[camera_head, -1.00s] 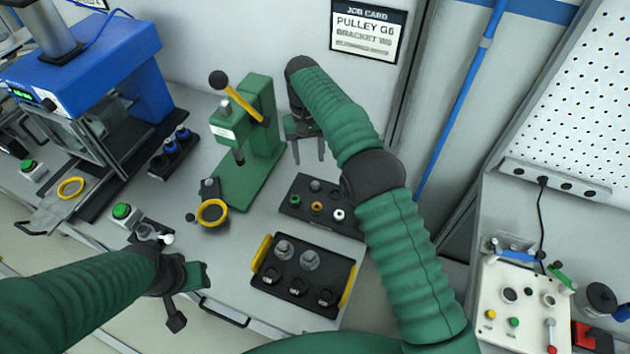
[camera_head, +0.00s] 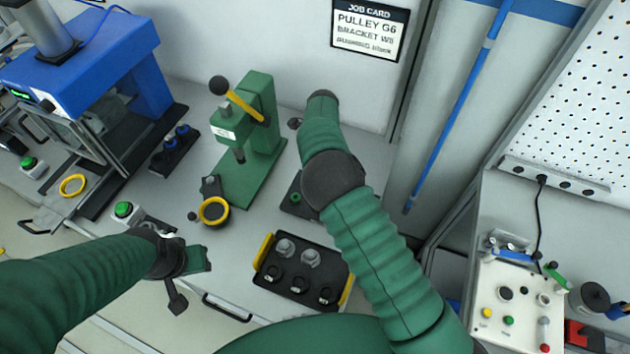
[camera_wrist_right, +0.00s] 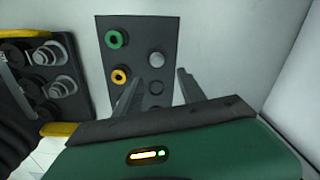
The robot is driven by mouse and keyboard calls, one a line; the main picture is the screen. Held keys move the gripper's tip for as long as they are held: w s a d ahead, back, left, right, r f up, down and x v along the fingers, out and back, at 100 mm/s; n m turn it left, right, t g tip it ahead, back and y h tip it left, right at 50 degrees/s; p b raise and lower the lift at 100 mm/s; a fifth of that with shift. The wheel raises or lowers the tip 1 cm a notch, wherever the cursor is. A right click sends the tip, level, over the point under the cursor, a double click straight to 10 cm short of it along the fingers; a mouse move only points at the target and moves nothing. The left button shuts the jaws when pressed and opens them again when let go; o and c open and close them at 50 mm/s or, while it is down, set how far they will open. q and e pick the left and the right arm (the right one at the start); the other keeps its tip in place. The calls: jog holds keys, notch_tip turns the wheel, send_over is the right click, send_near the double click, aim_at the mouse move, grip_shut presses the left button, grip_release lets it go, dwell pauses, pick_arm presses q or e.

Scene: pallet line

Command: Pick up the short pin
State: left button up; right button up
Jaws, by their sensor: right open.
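In the right wrist view a dark tray (camera_wrist_right: 105,22) holds a green ring (camera_wrist_right: 115,39), a yellow ring (camera_wrist_right: 119,76), a round grey piece (camera_wrist_right: 157,59) and a darker round piece (camera_wrist_right: 156,87). I cannot tell for sure which of these is the short pin. My right gripper (camera_wrist_right: 160,76) is open above the tray, its fingers on either side of the two round pieces, with nothing held. In the head view my right arm hides this gripper and most of the tray (camera_head: 283,203). My left gripper (camera_head: 195,260) hangs at the table's front edge; its jaws are unclear.
A black tray with yellow handles (camera_head: 263,262) stands in front, holding several cylindrical parts. A green press (camera_head: 262,130) stands to the left of my right arm. A yellow-ringed fixture (camera_head: 213,211) is before it. The wall is close behind.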

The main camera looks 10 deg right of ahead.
jog(key=f+p, duration=0.1)
jog(key=f, duration=0.1)
jog(key=a+f+p, duration=0.1)
jog(key=f, duration=0.2)
jog(key=shift+w+a+f, duration=0.1)
jog(key=shift+a+f, duration=0.05)
jog(key=shift+f, duration=0.15)
jog(key=shift+w+f, duration=0.1)
jog(key=shift+f, duration=0.2)
grip_shut()
dwell(0.8)
